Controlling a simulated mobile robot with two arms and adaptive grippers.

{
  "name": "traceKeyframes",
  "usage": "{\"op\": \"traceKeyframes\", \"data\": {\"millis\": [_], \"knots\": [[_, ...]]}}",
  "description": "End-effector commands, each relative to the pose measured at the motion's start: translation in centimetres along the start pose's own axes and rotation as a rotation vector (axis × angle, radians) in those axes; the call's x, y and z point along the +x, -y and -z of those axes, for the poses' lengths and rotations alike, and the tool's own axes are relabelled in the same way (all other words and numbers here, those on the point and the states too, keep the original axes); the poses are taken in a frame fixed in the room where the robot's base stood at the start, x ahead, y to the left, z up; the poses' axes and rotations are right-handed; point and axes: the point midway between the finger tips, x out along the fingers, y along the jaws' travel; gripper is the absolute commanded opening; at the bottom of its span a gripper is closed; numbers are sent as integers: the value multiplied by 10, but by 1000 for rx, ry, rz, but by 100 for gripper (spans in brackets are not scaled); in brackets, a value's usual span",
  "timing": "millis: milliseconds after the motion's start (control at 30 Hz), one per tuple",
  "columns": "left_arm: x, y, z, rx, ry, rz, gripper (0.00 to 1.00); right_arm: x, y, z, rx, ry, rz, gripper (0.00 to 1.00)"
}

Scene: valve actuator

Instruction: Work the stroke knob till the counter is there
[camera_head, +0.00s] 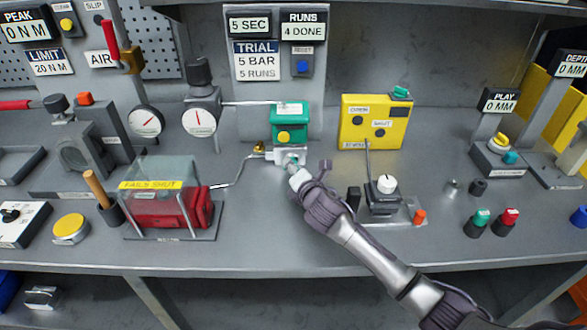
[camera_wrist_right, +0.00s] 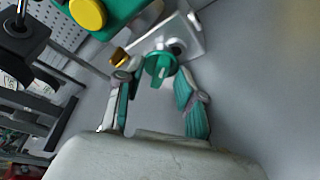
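The green knob (camera_wrist_right: 160,66) sits on the front of a pale metal block (camera_wrist_right: 190,38) below the green actuator (camera_head: 290,122), which carries a yellow button (camera_head: 284,137). I take this to be the stroke knob. My right gripper (camera_head: 298,177) is at the block in the head view. In the wrist view its fingers (camera_wrist_right: 157,84) are apart, one on each side of the knob, with gaps visible; contact is not clear. The RUNS counter (camera_head: 302,26) reads 4 DONE. The trial card (camera_head: 257,60) reads 5 BAR, 5 RUNS. My left gripper is not in view.
A brass fitting (camera_wrist_right: 119,58) is close to the left finger. Two gauges (camera_head: 199,121) and a clear-covered red unit (camera_head: 170,205) stand to the left. A yellow box (camera_head: 376,122) and a white-knobbed device (camera_head: 385,190) stand to the right. The bench front is partly clear.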

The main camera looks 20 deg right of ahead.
Motion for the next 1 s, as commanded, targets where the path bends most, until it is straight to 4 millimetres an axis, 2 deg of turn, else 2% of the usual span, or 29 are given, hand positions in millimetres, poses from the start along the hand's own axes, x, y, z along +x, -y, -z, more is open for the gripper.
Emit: {"op": "traceKeyframes", "data": {"millis": [33,200,467,633,767,1000], "knots": [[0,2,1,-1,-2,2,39,0,0,0,0,0,0,29],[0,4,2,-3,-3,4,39,0,0,0,0,0,0,0],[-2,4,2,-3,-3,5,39,0,0,0,-5,0,2,0],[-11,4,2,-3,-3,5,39,-1,-2,-2,-39,0,17,0],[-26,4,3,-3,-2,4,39,-1,-6,-4,-97,0,40,0],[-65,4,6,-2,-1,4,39,-2,-10,-5,-272,0,114,0]]}}
